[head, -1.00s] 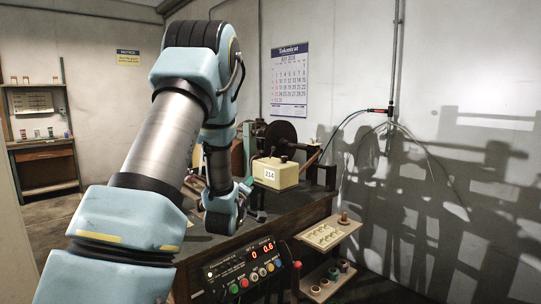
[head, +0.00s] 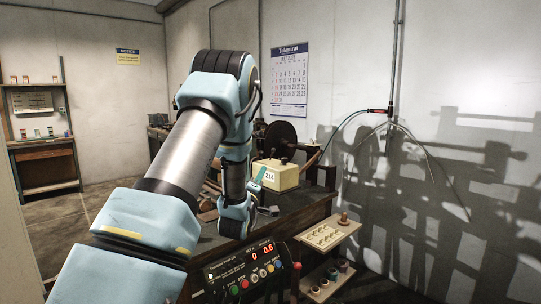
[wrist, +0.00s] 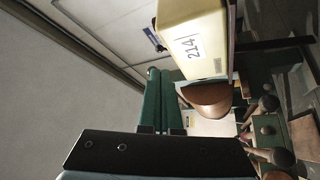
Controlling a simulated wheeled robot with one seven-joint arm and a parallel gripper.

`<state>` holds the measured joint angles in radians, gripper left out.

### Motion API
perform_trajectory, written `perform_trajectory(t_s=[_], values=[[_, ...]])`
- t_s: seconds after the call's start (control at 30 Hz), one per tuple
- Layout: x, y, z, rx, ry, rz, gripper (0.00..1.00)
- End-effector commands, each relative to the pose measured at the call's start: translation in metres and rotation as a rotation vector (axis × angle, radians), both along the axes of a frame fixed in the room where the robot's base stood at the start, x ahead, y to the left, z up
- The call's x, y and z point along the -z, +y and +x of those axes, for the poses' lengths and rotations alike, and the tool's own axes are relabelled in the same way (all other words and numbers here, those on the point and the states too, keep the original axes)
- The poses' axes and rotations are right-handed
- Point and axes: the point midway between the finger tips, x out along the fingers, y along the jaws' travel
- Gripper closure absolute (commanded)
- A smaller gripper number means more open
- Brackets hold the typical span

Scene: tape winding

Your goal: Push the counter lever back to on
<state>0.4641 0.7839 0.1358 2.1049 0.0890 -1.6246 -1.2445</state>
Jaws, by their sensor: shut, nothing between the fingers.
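The cream box (head: 283,176) labelled 214 stands on the dark bench, with a dark knob on top. It also shows turned sideways in the wrist view (wrist: 200,25). My gripper (head: 262,172) is in front of the box's labelled face in the head view. In the wrist view its two green fingers (wrist: 160,72) lie side by side, closed and empty, left of the box. A rounded brown piece (wrist: 207,97) shows by the box's edge. I cannot tell which part is the counter lever, or whether the fingers touch anything.
A black control box (head: 243,268) with red digits and coloured buttons sits at the bench front. A red-knobbed stick (head: 297,266) stands at its right. A dark reel (head: 281,137) is behind the cream box. A small shelf (head: 328,236) holds parts at right.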

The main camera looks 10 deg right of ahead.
Motion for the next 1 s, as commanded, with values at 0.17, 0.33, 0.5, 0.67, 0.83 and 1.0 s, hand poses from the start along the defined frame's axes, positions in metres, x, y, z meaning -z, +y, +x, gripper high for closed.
perform_trajectory(t_s=[0.17,0.33,0.5,0.67,0.83,1.0], values=[[-0.016,-0.018,0.032,0.002,-0.001,0.001,1.0],[-0.025,-0.033,0.06,0.002,-0.001,0.001,1.0],[-0.033,-0.044,0.082,0.001,-0.001,0.0,1.0],[-0.034,-0.049,0.092,0.0,0.0,0.0,1.0],[-0.033,-0.051,0.095,0.0,0.001,0.0,1.0],[-0.033,-0.051,0.095,0.0,0.001,0.001,1.0]])
